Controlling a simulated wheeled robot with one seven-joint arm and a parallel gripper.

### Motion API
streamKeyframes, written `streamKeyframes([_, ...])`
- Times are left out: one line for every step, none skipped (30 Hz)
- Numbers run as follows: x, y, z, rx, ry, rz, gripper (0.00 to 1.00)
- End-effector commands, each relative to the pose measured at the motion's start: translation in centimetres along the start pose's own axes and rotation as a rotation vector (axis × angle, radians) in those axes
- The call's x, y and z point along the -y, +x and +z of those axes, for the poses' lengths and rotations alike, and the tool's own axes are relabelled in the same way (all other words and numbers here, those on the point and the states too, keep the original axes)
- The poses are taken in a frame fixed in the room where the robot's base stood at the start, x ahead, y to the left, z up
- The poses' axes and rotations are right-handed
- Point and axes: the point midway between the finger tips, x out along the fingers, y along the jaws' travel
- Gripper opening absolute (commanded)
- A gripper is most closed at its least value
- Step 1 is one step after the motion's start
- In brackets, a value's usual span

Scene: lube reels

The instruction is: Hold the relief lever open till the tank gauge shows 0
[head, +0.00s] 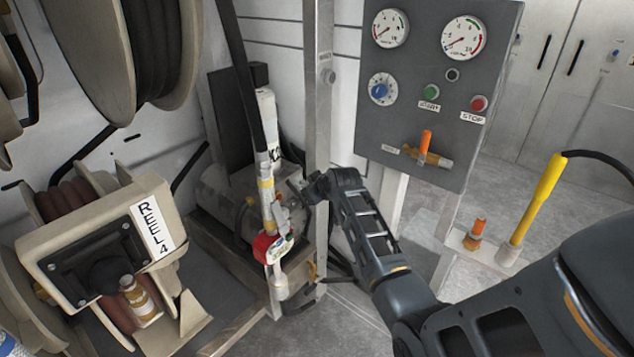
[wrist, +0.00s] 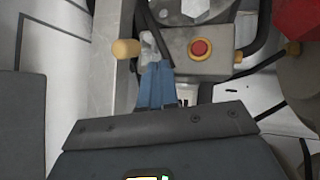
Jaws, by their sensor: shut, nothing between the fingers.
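My gripper (head: 293,192) reaches past the upright post toward the tank (head: 228,195) in the head view. Its blue fingers (wrist: 156,84) are shut in the wrist view. Their tips are at a small silver fitting (wrist: 149,46); I cannot tell whether they touch it. A tan knob (wrist: 125,48) sits just left of that fitting. I cannot tell whether this is the relief lever.
A red button (wrist: 201,48) lies right of the fingers. A hose reel (head: 150,240) stands left.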

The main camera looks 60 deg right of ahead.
Motion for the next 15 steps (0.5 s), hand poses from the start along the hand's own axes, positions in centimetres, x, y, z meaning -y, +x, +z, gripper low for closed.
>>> streamKeyframes([0.1,-0.9,-0.1,-0.001,-0.001,0.000,0.00])
streamKeyframes([0.1,-1.5,-0.2,-0.001,-0.001,0.000,0.00])
streamKeyframes([0.1,-2.2,-0.5,-0.001,-0.002,0.000,0.00])
streamKeyframes([0.1,-2.8,-0.6,-0.001,-0.002,-0.001,0.00])
streamKeyframes([0.2,-3.3,-0.7,-0.001,-0.002,0.000,0.00])
streamKeyframes([0.1,-4.0,-0.9,-0.001,-0.002,0.000,0.00])
streamKeyframes([0.1,-4.5,-1.0,-0.001,-0.002,0.000,0.00])
streamKeyframes([0.1,-4.9,-1.1,-0.001,-0.001,0.000,0.00])
streamKeyframes([0.1,-5.5,-1.2,0.000,-0.001,0.000,0.00])
streamKeyframes([0.1,-5.9,-1.3,0.000,-0.001,0.000,0.00])
streamKeyframes([0.1,-6.3,-1.4,0.000,-0.001,0.000,0.00])
streamKeyframes([0.1,-6.7,-1.5,0.000,-0.001,0.000,0.00])
streamKeyframes([0.1,-6.9,-1.6,0.000,-0.001,0.000,0.00])
streamKeyframes([0.1,-7.2,-1.7,0.000,-0.001,0.000,0.00])
streamKeyframes([0.1,-7.4,-1.7,0.001,-0.001,-0.001,0.00])
